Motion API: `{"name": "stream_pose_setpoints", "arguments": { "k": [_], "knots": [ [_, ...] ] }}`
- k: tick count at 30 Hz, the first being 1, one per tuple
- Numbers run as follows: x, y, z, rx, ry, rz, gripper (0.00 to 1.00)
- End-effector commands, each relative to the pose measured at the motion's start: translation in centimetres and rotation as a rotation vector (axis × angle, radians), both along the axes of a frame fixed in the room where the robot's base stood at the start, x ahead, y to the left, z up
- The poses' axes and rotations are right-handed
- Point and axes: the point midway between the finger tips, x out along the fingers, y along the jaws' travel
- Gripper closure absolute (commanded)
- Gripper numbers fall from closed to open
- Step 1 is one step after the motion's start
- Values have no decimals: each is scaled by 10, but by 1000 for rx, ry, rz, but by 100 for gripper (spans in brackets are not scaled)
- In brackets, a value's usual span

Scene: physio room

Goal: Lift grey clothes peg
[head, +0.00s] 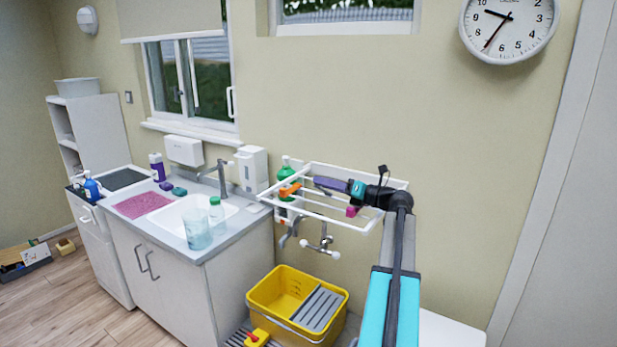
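My arm reaches up to a white wire drying rack (318,168) on the wall. My gripper (322,182) is at the rack, seen small and from behind, and I cannot tell whether its fingers are open or shut. I cannot make out a grey clothes peg for certain. A small orange shape (289,190) shows at the rack's left part, and a small magenta shape (351,211) shows below my wrist. Both are too small to identify surely. My wrist and the rack bars hide part of this area.
Wall taps (320,248) sit below the rack, above a yellow bucket (268,291) with a grey wringer. To the left, a sink counter (185,258) holds a clear jug (197,232), a green-capped bottle (216,214) and a pink cloth (142,204). A green bottle (286,170) stands behind the rack.

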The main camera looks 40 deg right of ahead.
Motion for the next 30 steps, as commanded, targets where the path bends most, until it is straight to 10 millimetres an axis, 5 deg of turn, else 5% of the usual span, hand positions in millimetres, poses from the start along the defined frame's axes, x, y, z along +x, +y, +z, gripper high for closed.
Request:
{"name": "stream_pose_setpoints", "arguments": {
  "k": [12, 26, 30],
  "knots": [
    [53, 14, 2, 1, 0, 4, 68],
    [62, 16, 0, 0, 0, 2, 68],
    [62, 16, 0, 0, 0, 2, 88]
  ]
}}
